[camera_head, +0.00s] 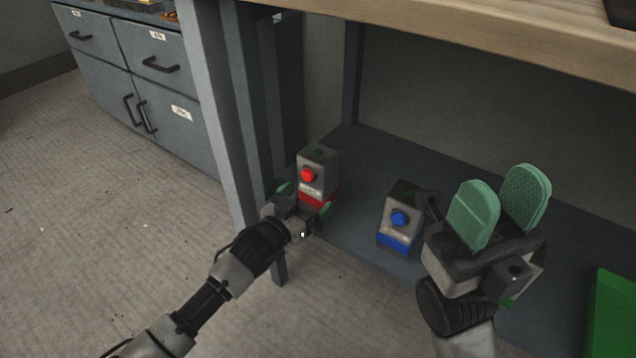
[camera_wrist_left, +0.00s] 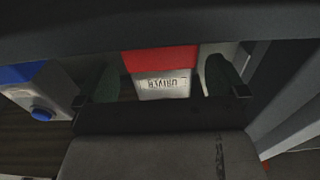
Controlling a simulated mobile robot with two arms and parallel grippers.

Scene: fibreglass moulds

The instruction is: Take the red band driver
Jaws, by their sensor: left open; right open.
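The red band driver (camera_head: 318,174) is a grey box with a red button and a red band near its base. It stands upright on the dark lower shelf. My left gripper (camera_head: 306,199) is at its near side, low down, open, with green fingers on either side of the box. In the left wrist view the red band (camera_wrist_left: 160,60) and a white label below it show between the two fingers (camera_wrist_left: 160,85). Contact cannot be told. My right gripper (camera_head: 498,210) is open and empty, its green pads pointing up, right of the blue box.
A similar box with a blue button and blue band (camera_head: 401,217) stands right of the red one. A green object (camera_head: 612,315) is at the lower right. The wooden tabletop (camera_head: 480,32) overhangs the shelf (camera_head: 365,160). A grey table leg (camera_head: 228,115) is left of my left gripper.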

